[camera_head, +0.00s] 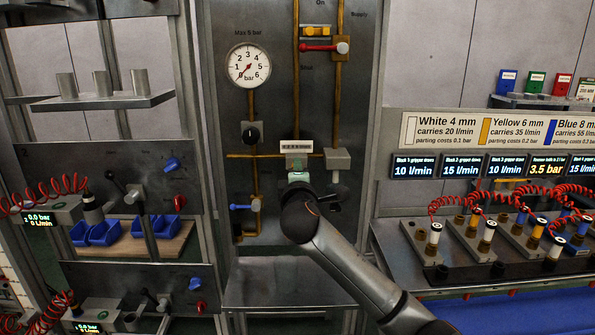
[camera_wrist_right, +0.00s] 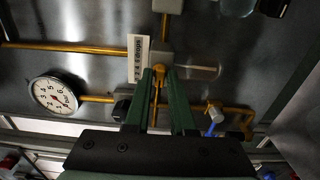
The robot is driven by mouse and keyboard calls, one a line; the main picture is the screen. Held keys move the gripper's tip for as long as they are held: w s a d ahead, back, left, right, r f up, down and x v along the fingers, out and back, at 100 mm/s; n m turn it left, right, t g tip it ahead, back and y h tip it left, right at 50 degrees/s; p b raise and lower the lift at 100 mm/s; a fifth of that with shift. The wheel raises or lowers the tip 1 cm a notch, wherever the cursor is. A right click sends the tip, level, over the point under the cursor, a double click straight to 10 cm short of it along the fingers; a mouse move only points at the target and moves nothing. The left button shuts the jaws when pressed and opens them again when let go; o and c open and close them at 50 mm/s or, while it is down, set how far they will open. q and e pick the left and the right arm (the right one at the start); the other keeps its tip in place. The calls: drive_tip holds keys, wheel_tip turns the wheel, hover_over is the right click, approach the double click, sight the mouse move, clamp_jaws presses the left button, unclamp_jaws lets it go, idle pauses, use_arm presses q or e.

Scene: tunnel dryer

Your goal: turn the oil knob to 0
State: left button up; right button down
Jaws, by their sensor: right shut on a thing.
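The oil dosing block (camera_head: 296,147) sits on the grey back panel, with a small white drops scale (camera_head: 296,146) on it. In the right wrist view the scale (camera_wrist_right: 138,58) reads 2, 4, 6 drops. My right gripper (camera_head: 298,176) is at the underside of this block, its arm coming up from the lower right. In the right wrist view its two green fingers (camera_wrist_right: 160,76) are shut on the small yellow oil knob (camera_wrist_right: 158,82) at the block. The fingers hide part of the knob, so its exact setting cannot be read. My left gripper is not in view.
A pressure gauge (camera_head: 248,65), a black knob (camera_head: 250,134), a blue-handled valve (camera_head: 245,206), a red-handled valve (camera_head: 322,47) and yellow pipes surround the block. A grey fitting (camera_head: 337,159) stands close on its right. A bare shelf (camera_head: 285,284) lies below.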

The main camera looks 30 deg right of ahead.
drive_tip(key=c, duration=0.8)
unclamp_jaws()
drive_tip(key=shift+o, duration=0.2)
drive_tip(key=b+v, duration=0.2)
drive_tip(key=v, duration=1)
drive_tip(key=shift+s, duration=0.3)
drive_tip(key=shift+a, duration=0.1)
